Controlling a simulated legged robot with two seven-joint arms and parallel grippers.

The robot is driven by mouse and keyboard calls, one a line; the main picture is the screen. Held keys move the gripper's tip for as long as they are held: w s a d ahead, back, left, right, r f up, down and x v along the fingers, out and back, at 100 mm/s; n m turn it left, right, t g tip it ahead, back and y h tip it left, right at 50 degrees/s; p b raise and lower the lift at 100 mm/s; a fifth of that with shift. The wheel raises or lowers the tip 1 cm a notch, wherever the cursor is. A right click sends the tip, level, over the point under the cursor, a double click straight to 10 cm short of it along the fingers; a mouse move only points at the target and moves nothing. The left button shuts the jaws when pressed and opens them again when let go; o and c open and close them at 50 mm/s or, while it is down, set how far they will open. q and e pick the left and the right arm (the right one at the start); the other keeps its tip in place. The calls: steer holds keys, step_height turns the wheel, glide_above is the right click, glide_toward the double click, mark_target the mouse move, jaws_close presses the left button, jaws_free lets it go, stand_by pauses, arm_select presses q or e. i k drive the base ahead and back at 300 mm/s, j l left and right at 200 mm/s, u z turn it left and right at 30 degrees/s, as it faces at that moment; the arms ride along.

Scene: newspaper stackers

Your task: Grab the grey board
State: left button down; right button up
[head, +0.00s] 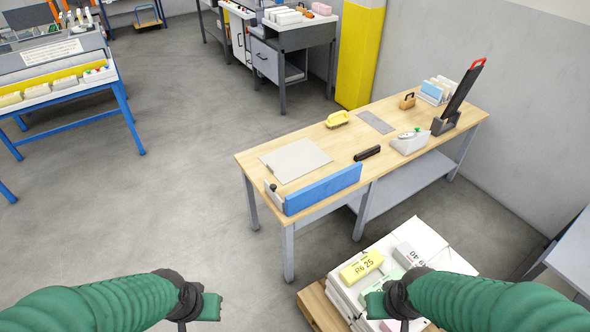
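A flat light grey board (295,160) lies on the left part of the wooden tabletop of a workbench (345,153). A smaller, darker grey plate (374,122) lies farther back on the same top. My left gripper (212,306) is low in the picture, over the floor, in front of and to the left of the bench. My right gripper (374,302) is low in the picture, in front of the paper stack. Both are well apart from the board. Their fingers are too small and turned away to tell whether they are open.
A blue panel (323,188) stands along the bench's front left edge, close to the board. A black block (367,153), yellow brush (337,119) and white box (409,143) share the top. A paper stack (432,241) on a pallet stands right of centre.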

mark_target(289, 163)
steer(key=k+z, duration=0.1)
steer(key=z, duration=0.3)
steer(key=k+z, duration=0.1)
steer(key=z, duration=0.25)
steer(key=k+l+z, duration=0.1)
steer(key=z, duration=0.3)
steer(key=k+l+z, duration=0.1)
steer(key=z, duration=0.25)
steer(key=i+j+z, duration=0.1)
steer(key=j, duration=0.65)
steer(key=i+j+z, duration=0.1)
steer(key=j, duration=0.6)
steer(key=i+j+z, duration=0.15)
steer(key=j, duration=0.6)
steer(key=i+j+z, duration=0.1)
steer(key=j, duration=1.35)
steer(key=i+j, duration=0.15)
steer(key=j, duration=1.15)
steer(key=i+j, duration=0.15)
steer(key=j, duration=0.5)
